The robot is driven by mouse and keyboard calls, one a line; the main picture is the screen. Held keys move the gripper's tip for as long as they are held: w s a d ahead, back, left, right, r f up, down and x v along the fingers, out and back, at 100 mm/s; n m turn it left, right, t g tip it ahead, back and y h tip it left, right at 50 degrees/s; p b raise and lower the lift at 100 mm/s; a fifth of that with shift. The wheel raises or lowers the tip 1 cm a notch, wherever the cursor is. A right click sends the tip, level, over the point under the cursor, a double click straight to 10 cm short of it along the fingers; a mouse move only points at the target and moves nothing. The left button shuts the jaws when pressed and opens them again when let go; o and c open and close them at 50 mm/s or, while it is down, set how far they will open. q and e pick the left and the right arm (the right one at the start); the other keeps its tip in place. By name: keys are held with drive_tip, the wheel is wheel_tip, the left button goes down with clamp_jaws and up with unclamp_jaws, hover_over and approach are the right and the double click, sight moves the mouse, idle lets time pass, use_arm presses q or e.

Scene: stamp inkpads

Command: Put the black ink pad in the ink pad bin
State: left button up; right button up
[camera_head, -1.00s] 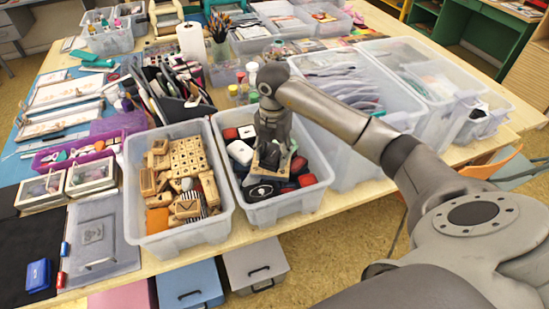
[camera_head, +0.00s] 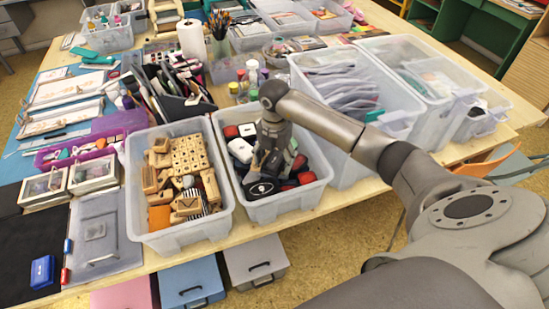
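The ink pad bin (camera_head: 300,208) is a clear plastic tub at the middle of the table, holding several red, black and white pads. A black ink pad (camera_head: 262,188) with a pale mark on its top lies in the front part of this bin. My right gripper (camera_head: 268,170) points down into the bin, just behind and above the black pad. Its fingers are small and dark against the pads, so I cannot tell whether they touch or grip anything. My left gripper is not in view.
A clear bin of wooden stamps (camera_head: 160,239) stands left of the ink pad bin. A large clear bin with grey packets (camera_head: 345,92) stands to the right. A blue ink pad (camera_head: 42,271) lies on the black mat (camera_head: 25,237) at the left.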

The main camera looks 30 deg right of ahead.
sight(275, 159)
drive_tip(key=shift+r, duration=0.45)
wheel_tip(275, 159, up, 11)
drive_tip(key=b, duration=0.2)
drive_tip(key=shift+r, duration=0.2)
idle(0.3)
